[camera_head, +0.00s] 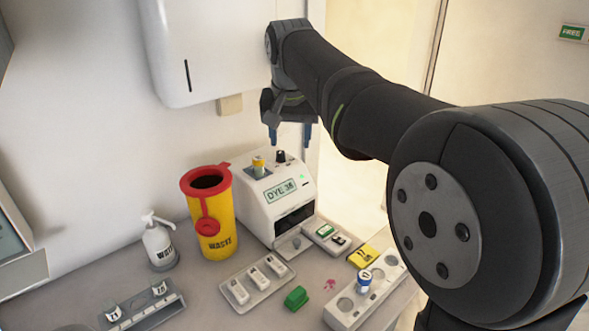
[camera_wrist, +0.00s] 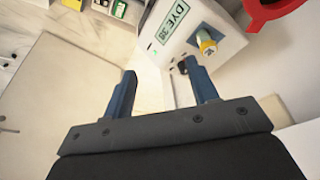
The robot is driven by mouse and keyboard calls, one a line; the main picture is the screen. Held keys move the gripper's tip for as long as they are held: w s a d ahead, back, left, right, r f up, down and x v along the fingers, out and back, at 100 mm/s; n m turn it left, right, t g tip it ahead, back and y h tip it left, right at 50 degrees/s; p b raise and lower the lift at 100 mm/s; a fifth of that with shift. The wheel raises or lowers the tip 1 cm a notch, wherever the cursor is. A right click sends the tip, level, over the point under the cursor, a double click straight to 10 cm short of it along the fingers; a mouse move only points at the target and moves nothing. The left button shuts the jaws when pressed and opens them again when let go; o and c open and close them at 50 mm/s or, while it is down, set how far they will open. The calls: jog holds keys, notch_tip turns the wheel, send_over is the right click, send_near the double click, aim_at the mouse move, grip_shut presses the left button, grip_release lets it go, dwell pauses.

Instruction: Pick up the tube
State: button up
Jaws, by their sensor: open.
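A tube with a yellow band and pale top (camera_head: 259,165) stands upright in a holder on top of the white machine labelled "DYE 38" (camera_head: 270,215). Its lower part is hidden in the holder. The tube also shows in the wrist view (camera_wrist: 207,43), beyond the right finger. My gripper (camera_head: 290,138) is open and empty above the machine, with its blue fingers pointing down. In the wrist view the gap between the fingers (camera_wrist: 160,70) is empty, and the tube lies outside it. A white and blue capped item (camera_head: 364,279), perhaps another tube, sits in a white rack (camera_head: 346,318).
A black knob (camera_head: 281,156) stands beside the tube. A yellow waste bin with a red lid (camera_head: 213,222) stands left of the machine, near a white pump bottle (camera_head: 159,246). A tray (camera_head: 243,305), a green block (camera_head: 296,298) and a yellow pad (camera_head: 362,257) lie in front.

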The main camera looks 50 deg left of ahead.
jog(key=s+a+r+n+y, duration=0.1)
jog(key=s+a+r+n, duration=0.25)
jog(key=a+r, duration=0.2)
send_near(259, 159)
jog(key=shift+m, duration=0.45)
jog(key=x, duration=0.4)
jog(key=shift+s+f, duration=0.25)
jog(key=shift+f, duration=0.15)
jog(key=shift+w+x, duration=0.15)
jog(key=shift+x, duration=1.35)
jog(key=shift+w+x, duration=0.15)
jog(key=shift+x, duration=1.3)
jog(key=shift+a+r, duration=0.15)
jog(key=shift+c, duration=0.3)
grip_shut()
